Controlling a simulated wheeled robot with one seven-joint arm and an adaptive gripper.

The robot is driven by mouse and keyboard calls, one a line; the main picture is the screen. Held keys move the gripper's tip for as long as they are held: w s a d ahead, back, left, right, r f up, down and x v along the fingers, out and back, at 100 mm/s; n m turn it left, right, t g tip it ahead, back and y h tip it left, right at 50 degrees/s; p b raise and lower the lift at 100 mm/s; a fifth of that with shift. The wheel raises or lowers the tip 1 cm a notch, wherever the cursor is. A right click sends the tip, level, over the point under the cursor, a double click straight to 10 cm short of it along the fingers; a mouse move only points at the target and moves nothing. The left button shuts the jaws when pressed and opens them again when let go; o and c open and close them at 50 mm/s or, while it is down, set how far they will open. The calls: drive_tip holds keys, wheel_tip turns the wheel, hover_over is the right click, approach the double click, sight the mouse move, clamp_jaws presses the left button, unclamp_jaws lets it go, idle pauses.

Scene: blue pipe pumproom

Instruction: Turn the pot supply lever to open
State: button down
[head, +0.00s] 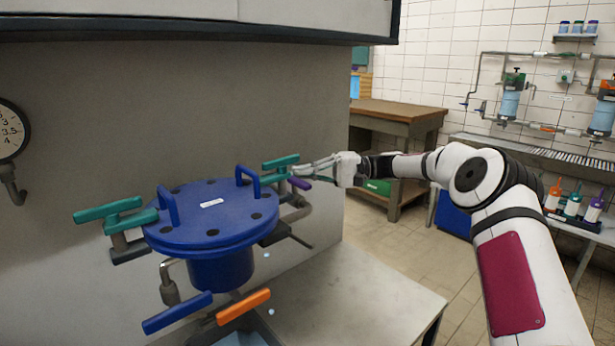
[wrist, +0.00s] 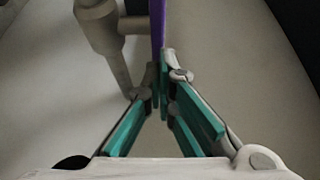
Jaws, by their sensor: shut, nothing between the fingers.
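A blue lidded pot (head: 212,215) stands against the grey wall panel with several coloured levers around it. A purple lever (head: 300,183) and a teal lever (head: 281,162) are on its right side. Teal levers (head: 118,212) are on its left, with a blue lever (head: 178,313) and an orange lever (head: 243,307) below. No readable label shows which is the pot supply lever. My gripper (head: 294,169) is shut and empty, reaching in from the right beside the purple and teal levers. In the wrist view the purple lever (wrist: 157,25) is right at the fingertips (wrist: 160,72); contact is unclear.
A grey pipe (head: 300,210) curves just below the purple lever, and a dark handle (head: 285,235) sticks out nearby. A pale bench top (head: 365,295) lies below. A gauge (head: 10,130) is on the far left. A wooden table (head: 395,115) stands behind my arm.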

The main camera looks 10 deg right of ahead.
drive_tip(key=shift+w+a, duration=0.1)
drive_tip(key=shift+a, duration=0.4)
idle(0.4)
